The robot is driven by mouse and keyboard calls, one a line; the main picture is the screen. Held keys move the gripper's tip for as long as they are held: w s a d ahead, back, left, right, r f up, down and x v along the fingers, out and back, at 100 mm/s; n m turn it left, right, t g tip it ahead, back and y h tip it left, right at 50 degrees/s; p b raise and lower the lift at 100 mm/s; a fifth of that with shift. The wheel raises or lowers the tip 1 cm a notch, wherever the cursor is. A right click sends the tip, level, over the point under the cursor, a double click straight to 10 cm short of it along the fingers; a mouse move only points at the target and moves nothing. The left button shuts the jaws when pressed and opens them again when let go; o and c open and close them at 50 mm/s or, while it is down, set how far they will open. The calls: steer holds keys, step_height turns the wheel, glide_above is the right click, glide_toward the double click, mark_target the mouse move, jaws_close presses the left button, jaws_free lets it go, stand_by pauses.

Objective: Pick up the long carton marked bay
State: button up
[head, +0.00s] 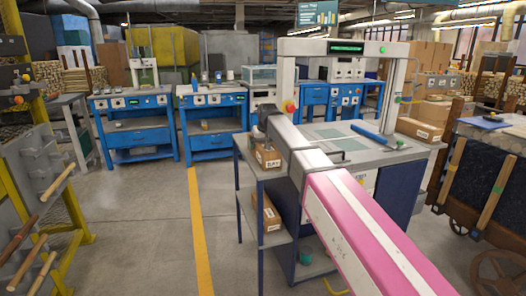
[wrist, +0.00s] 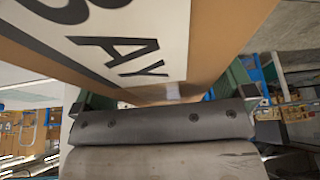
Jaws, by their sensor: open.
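A brown carton (head: 267,157) with a white label sits at the left edge of the grey bench top in the head view; its label seems to read BAY. In the wrist view the carton (wrist: 222,28) fills the upper middle, very close, with BAY in large dark letters. My gripper (wrist: 165,95) is open, with a green finger on each side of the carton's near end. Whether the fingers touch it cannot be told. In the head view my gripper (head: 262,130) is above the carton, its fingertips largely hidden.
Another labelled carton (head: 268,214) lies on the shelf below. More cartons (head: 420,130) stand at the right of the bench (head: 385,155). A white frame (head: 290,75) rises over the bench. A dark cart (head: 490,175) stands right; the floor (head: 130,230) at left is clear.

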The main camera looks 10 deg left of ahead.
steer(key=shift+w+f, duration=0.1)
steer(key=shift+f, duration=0.15)
steer(key=c, duration=1.1)
steer(key=shift+r, duration=0.1)
